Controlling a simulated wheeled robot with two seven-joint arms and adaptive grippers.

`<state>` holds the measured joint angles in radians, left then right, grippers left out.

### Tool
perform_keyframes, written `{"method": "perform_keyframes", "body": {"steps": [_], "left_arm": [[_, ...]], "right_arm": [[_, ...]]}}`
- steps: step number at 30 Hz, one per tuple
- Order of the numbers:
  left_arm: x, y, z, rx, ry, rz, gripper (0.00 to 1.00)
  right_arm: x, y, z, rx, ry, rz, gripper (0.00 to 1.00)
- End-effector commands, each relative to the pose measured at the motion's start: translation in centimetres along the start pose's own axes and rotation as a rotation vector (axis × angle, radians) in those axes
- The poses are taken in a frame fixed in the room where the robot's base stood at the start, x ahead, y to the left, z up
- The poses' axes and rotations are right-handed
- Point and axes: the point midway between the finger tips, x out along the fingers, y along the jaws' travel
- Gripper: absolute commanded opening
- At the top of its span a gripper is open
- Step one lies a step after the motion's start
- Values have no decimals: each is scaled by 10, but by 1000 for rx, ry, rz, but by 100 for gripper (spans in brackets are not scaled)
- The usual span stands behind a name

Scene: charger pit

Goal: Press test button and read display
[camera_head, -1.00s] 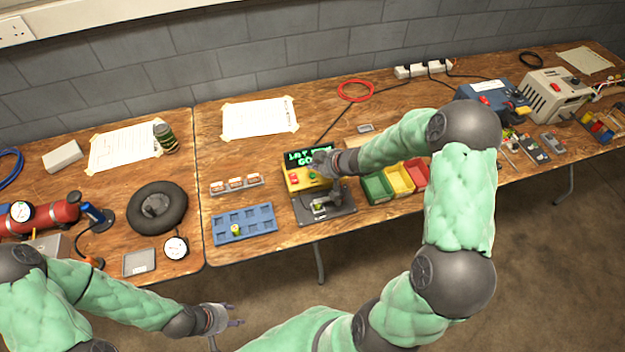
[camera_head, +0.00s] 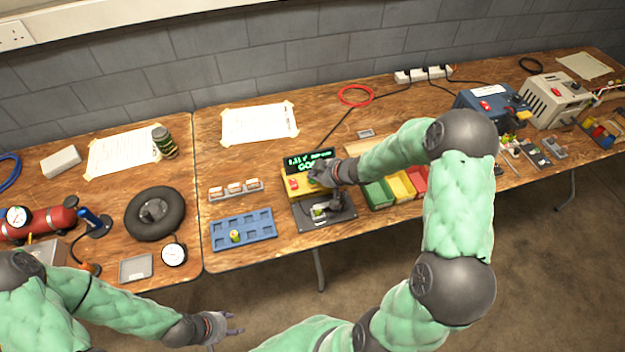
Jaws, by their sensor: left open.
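A yellow tester (camera_head: 300,189) stands on the middle table, with a dark display (camera_head: 308,162) at its back that shows lit green text, too small to read surely. A red button (camera_head: 293,184) is on its top face at the left. My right gripper (camera_head: 318,178) is over the right part of the tester's top and hides what lies under it; its fingers are too small and covered to judge. A black fixture (camera_head: 325,212) stands in front of the tester. My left gripper (camera_head: 230,324) is open and empty, in front of the table, away from the tester.
A blue tray (camera_head: 243,231) with one small cell in it lies left of the fixture. Green, yellow and red bins (camera_head: 402,187) stand to the right, under my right arm. A small rack (camera_head: 236,189) sits behind the tray.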

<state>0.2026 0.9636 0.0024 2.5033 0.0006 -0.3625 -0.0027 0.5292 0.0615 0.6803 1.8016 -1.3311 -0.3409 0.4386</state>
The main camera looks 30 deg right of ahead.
Motion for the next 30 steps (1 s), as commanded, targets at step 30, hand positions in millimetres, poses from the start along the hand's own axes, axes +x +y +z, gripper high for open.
{"method": "perform_keyframes", "body": {"steps": [30], "left_arm": [[3,-1,0,0,0,0,49]], "right_arm": [[6,0,6,0,0,0,0]]}}
